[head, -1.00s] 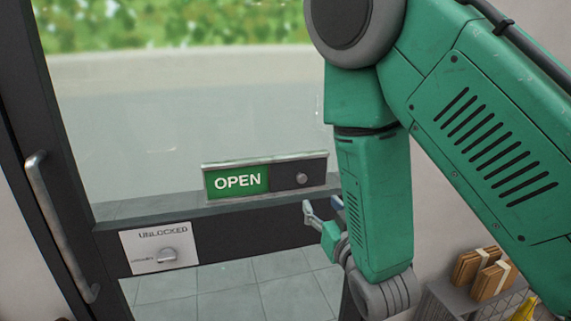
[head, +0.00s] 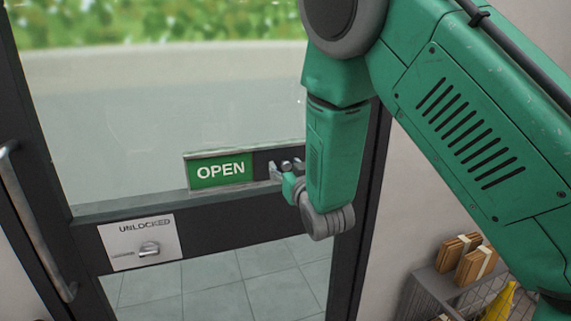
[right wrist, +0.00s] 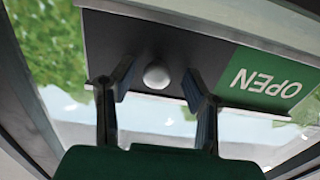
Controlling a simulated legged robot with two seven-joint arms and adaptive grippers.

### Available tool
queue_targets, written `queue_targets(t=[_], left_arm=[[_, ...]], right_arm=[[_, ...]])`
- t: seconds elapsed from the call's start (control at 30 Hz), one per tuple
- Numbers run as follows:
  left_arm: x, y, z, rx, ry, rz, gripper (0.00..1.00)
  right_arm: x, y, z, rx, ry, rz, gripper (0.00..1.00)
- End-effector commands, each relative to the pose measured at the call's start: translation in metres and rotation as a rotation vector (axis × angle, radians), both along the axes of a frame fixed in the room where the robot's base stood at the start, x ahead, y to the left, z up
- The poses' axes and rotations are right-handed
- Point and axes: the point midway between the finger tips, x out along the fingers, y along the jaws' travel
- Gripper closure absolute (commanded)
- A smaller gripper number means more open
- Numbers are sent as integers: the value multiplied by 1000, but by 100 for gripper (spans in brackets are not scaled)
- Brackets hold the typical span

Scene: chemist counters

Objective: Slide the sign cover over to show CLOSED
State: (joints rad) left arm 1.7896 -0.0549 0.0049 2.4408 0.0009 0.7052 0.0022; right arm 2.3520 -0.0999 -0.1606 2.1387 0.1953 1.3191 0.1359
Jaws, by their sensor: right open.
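The sign (head: 221,170) is mounted on the glass door and shows OPEN in white on green at its left part. The dark sign cover (head: 262,162) lies over its right part. The cover's round knob (right wrist: 156,76) shows in the right wrist view between the two fingers. My right gripper (head: 286,167) is at the knob, with its fingers (right wrist: 157,88) open, one on each side, and gaps visible between them and the knob. The gripper and arm hide the right end of the sign in the head view. My left gripper is not in view.
An UNLOCKED plate (head: 141,243) with a turn knob is on the door's dark rail below left. A metal door handle (head: 38,225) stands at the far left. A grey basket (head: 458,290) with brown packages (head: 466,260) is at lower right.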

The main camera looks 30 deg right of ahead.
Motion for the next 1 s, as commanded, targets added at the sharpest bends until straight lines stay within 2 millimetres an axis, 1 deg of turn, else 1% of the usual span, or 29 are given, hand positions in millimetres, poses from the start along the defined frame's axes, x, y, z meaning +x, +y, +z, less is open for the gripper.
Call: queue_targets(t=[0.13,0.37,0.4,0.43,0.47,0.5,0.8,1.0], left_arm=[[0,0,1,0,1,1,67],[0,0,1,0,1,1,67],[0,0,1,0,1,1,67],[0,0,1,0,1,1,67],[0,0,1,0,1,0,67],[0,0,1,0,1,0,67],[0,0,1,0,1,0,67],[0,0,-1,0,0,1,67]], right_arm=[[7,-5,-1,2,1,-1,58],[8,-8,-2,3,1,-2,58],[7,-8,-2,3,1,-2,65],[7,-8,-2,3,1,-1,75],[7,-7,-2,3,1,-1,86],[7,-7,-2,3,1,-2,100],[7,-6,-1,1,1,-4,100],[8,-1,-1,2,0,-1,100]])
